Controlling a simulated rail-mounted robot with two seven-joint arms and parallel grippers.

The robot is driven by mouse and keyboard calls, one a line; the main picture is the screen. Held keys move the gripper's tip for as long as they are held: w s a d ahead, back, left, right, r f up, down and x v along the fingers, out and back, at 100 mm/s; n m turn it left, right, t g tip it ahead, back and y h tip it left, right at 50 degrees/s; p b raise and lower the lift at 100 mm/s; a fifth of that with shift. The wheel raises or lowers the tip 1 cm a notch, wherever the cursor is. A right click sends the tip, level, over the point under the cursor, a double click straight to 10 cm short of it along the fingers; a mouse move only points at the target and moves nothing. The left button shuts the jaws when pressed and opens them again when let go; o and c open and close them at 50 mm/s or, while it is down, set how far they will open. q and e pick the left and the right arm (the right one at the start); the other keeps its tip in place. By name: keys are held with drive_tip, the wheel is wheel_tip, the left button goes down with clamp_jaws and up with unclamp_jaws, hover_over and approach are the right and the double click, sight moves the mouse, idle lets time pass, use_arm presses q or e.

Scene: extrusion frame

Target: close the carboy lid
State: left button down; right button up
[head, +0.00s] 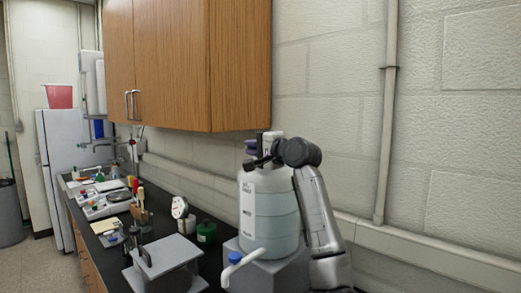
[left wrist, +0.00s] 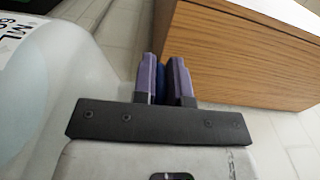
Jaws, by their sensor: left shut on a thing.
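The carboy (head: 270,215) is a large translucent white jug with pale blue-green liquid and a white label, upright on a grey block. Its white shoulder and label also show at the left of the left wrist view (left wrist: 50,90). My left gripper (head: 252,147) is at the carboy's top, its arm rising along the carboy's right side. In the left wrist view its purple fingers (left wrist: 168,78) are shut on a dark blue piece, which looks like the carboy lid (left wrist: 162,84). The gripper hides the carboy's mouth, so I cannot tell how the lid sits. My right gripper is not in view.
A wooden wall cabinet (head: 185,65) hangs close above and behind the carboy. A white spigot with a blue end (head: 243,262) juts from the carboy's lower front. A grey stand (head: 165,262), a green jar (head: 206,232) and a dial gauge (head: 180,208) stand left on the black bench.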

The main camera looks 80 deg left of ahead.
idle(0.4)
use_arm(q)
drive_tip(key=c, duration=1.2)
unclamp_jaws()
drive_tip(key=shift+o, duration=0.2)
drive_tip(key=v, duration=1.4)
drive_tip(key=shift+f, duration=0.15)
drive_tip(key=shift+a, duration=0.1)
